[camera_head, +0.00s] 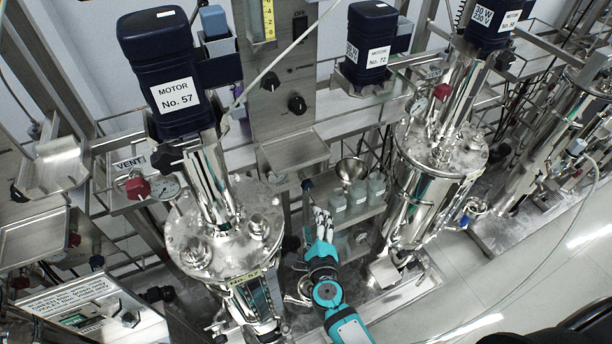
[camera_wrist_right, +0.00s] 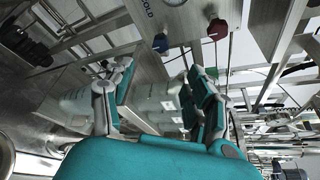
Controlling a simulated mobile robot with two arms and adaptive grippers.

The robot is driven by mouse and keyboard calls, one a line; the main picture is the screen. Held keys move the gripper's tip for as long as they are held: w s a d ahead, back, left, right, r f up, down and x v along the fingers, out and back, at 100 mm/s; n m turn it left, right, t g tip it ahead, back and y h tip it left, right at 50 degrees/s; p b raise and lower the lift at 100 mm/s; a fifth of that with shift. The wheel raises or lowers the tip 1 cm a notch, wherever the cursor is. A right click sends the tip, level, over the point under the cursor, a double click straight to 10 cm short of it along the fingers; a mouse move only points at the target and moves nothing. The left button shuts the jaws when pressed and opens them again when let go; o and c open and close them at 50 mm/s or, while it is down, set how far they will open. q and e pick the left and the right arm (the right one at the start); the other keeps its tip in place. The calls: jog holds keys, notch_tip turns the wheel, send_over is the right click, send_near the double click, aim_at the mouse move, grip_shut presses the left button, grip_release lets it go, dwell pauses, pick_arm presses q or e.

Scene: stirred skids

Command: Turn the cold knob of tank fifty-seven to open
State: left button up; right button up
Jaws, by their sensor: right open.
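Tank fifty-seven (camera_head: 222,250) is the shiny steel vessel under the dark blue motor labelled No. 57 (camera_head: 175,97). In the right wrist view, a panel labelled COLD (camera_wrist_right: 148,12) carries a blue knob (camera_wrist_right: 160,43) and a red knob (camera_wrist_right: 217,29), both beyond my fingertips. The blue knob's exact setting is too small to read. My right gripper (camera_head: 322,222) is between the two tanks, right of tank fifty-seven. In the wrist view its teal-padded fingers (camera_wrist_right: 162,85) are apart, with nothing gripped, and not touching the blue knob. My left gripper is out of view.
A shelf of pale bottles (camera_head: 357,195) and a steel bowl (camera_head: 352,170) stand just behind my right gripper. A steel tray (camera_head: 295,150) juts out above it. The neighbouring tank (camera_head: 430,190) is to the right. A red vent knob (camera_head: 137,188) is left of tank fifty-seven.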

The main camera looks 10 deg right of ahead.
aim_at(308, 188)
jog(key=b+x, duration=0.6)
jog(key=x, duration=1)
jog(key=shift+d, duration=0.15)
jog(key=shift+w, duration=0.35)
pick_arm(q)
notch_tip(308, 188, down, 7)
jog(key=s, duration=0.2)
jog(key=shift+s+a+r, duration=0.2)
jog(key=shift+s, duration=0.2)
pick_arm(e)
grip_shut()
